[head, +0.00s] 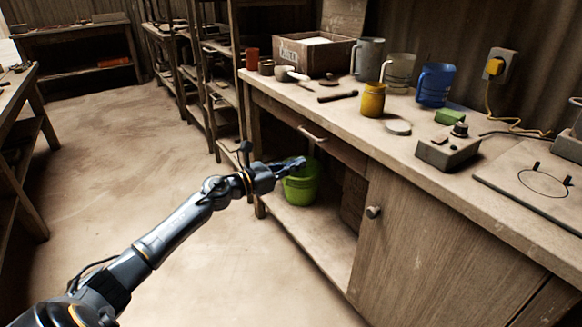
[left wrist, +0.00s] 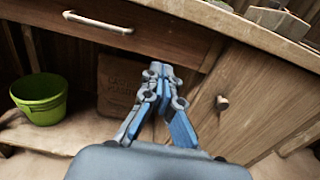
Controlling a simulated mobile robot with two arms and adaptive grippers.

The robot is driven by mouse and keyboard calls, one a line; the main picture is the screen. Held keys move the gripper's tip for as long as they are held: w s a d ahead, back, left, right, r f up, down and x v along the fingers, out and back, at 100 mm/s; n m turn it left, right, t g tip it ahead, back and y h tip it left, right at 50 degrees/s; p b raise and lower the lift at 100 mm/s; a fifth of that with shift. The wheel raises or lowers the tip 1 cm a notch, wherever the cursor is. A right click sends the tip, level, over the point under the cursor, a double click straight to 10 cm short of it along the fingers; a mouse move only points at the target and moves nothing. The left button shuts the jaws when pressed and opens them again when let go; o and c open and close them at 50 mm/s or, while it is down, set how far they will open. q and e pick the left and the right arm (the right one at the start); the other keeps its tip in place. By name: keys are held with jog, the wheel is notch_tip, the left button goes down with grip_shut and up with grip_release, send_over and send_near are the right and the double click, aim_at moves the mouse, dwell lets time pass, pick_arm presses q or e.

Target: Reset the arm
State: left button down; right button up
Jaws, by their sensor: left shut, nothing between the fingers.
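My left arm reaches in from the lower left in the head view. Its gripper (head: 298,163) is in front of the workbench, below the drawer and its handle. In the left wrist view my left gripper (left wrist: 158,70) is shut and empty, pointing toward the open space under the drawer (left wrist: 130,32). It does not appear to touch anything. My right gripper is not in view.
A green bucket (head: 301,186) stands on the lower shelf behind my gripper. A cabinet door with a knob (head: 373,212) is at right. The floor (head: 110,150) at left is clear.

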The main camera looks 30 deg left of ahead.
pick_arm(q)
jog(key=shift+s+a, duration=0.25)
jog(key=shift+s, duration=0.35)
jog(key=shift+d+f, duration=0.1)
